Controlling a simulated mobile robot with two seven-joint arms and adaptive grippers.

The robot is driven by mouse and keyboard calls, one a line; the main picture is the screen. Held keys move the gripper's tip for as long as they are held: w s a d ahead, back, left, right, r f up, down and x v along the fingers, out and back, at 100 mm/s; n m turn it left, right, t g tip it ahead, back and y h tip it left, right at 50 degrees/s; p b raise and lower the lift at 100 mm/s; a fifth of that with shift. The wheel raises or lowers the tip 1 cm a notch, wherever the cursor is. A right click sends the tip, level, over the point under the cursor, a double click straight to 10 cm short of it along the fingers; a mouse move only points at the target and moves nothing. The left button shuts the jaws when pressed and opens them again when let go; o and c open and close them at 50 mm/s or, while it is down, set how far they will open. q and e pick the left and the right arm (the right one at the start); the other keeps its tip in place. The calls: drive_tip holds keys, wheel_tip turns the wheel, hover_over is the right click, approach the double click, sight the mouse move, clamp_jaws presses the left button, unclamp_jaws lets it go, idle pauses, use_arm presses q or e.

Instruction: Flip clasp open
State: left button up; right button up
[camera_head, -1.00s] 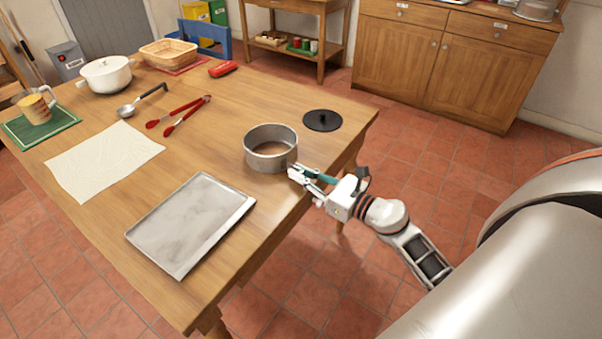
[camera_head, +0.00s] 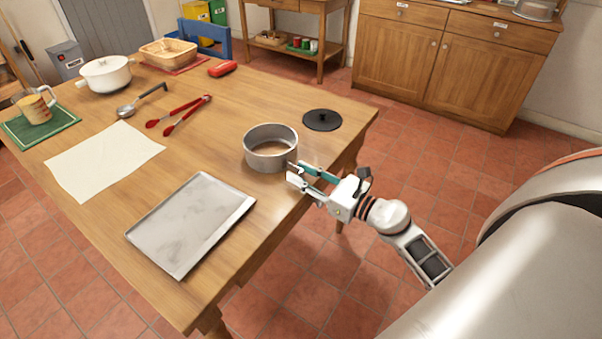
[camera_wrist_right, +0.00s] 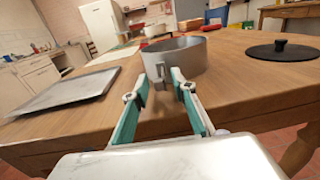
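The grey round metal pan (camera_head: 270,148) stands near the table's right edge, and it also shows in the wrist view (camera_wrist_right: 185,55). Its small metal clasp (camera_wrist_right: 161,72) is on the side facing my right gripper and sticks out a little from the wall. My right gripper (camera_head: 296,172) is open, its teal-lined fingers pointing at the pan. In the wrist view its fingertips (camera_wrist_right: 160,78) are apart, with the clasp roughly between them. I cannot tell whether they touch it. My left gripper is not in view.
A grey baking tray (camera_head: 192,222) lies in front of the pan. A black round lid (camera_head: 322,120) with a knob lies behind it. Red tongs (camera_head: 180,115) and white parchment (camera_head: 103,160) lie further left. The table edge (camera_head: 270,246) runs beneath my right arm.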

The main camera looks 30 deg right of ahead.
drive_tip(key=v, duration=1.1)
drive_tip(key=shift+s, duration=0.35)
